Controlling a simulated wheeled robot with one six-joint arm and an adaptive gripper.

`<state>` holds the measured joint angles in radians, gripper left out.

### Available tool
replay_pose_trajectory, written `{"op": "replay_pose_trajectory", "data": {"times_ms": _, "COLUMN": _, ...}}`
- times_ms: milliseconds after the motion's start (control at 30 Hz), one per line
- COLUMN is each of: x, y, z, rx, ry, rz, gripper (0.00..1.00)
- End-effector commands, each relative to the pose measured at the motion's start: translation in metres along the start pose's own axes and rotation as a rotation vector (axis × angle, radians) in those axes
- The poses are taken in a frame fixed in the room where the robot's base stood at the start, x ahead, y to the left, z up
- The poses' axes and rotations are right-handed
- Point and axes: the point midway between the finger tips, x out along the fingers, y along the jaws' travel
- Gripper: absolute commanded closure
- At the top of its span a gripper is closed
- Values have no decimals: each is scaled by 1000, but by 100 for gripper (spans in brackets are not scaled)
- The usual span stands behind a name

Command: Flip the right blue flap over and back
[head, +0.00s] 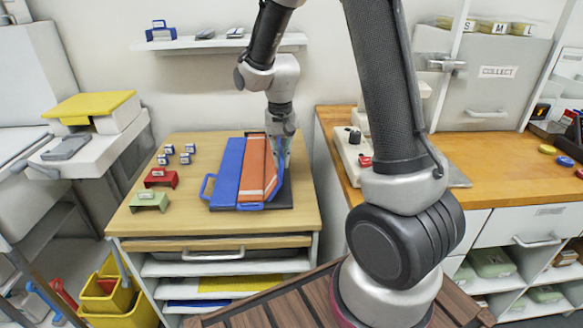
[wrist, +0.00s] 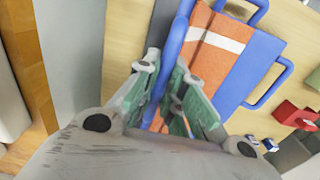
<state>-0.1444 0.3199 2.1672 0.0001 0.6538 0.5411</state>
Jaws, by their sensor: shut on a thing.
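The folding board lies on the wooden table, with a dark base (head: 286,197) showing at its right. Its left blue flap (head: 228,168) lies flat; it also shows in the wrist view (wrist: 250,68). An orange cloth (head: 257,165) with white stripes lies along the middle. The right blue flap (head: 279,184) shows as a narrow strip along the cloth's right side, seemingly raised on edge; the wrist view also shows it nearly edge-on (wrist: 174,45). My gripper (head: 284,153) is at the far part of this flap, its green-padded fingers (wrist: 172,98) shut on it. The gripped spot is partly hidden.
Red (head: 161,177) and green (head: 149,200) bracket-like pieces and several small blue-and-white blocks (head: 164,159) stand on the table (head: 190,222) left of the board. A wooden counter (head: 490,155) stands at the right. A wall shelf (head: 215,43) hangs behind my arm.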

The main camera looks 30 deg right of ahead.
Motion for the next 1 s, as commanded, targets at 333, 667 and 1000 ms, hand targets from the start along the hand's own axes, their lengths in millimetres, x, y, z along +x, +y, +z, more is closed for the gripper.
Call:
{"op": "replay_pose_trajectory", "data": {"times_ms": 333, "x": -10, "y": -25, "z": 0, "rx": -2, "ry": 0, "rz": -1, "gripper": 98}}
{"op": "replay_pose_trajectory", "data": {"times_ms": 667, "x": -16, "y": -49, "z": 0, "rx": -3, "ry": 1, "rz": -1, "gripper": 98}}
{"op": "replay_pose_trajectory", "data": {"times_ms": 1000, "x": -15, "y": -73, "z": -1, "rx": -3, "ry": 0, "rz": 0, "gripper": 98}}
